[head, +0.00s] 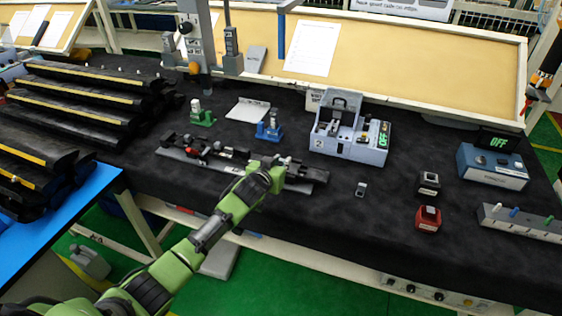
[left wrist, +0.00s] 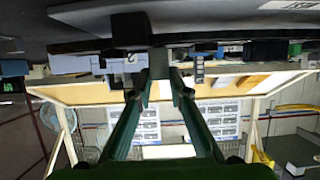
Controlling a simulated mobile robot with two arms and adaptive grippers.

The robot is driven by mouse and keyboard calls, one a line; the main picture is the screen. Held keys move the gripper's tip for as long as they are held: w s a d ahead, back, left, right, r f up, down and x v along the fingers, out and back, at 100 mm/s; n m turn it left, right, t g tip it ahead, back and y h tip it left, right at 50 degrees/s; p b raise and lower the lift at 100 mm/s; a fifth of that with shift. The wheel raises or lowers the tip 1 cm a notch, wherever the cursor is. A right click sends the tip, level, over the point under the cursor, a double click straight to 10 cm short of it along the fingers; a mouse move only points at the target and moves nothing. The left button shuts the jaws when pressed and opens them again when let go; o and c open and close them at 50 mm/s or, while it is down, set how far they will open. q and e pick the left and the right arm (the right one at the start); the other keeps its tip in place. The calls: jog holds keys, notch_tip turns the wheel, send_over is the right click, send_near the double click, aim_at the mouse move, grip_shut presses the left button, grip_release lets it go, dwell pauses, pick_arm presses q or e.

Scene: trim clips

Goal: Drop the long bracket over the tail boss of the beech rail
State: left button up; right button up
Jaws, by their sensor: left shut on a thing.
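A long black rail (head: 304,174) lies on a grey base strip (head: 172,153) in the middle of the dark bench; I take it for the task's rail, though no beech colour shows. Red and silver fittings sit on its left part. My left gripper (head: 272,164) is over the right half of the rail and hides part of it. In the left wrist view its fingers close on a small grey piece (left wrist: 158,64), probably the long bracket, right by a dark surface. I cannot tell whether the piece touches the rail. The tail boss cannot be made out.
Behind the rail stand a green fixture (head: 202,115), a blue fixture (head: 269,130) and a grey-blue unit (head: 350,140). To the right are a small clip block (head: 361,188), a black block (head: 428,183) and a red block (head: 428,218). Black trim parts (head: 80,100) crowd the left.

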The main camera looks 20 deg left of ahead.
pick_arm(q)
jog(key=shift+f, duration=0.15)
jog(key=o, duration=1)
jog(key=shift+s, duration=0.1)
jog(key=v, duration=1.2)
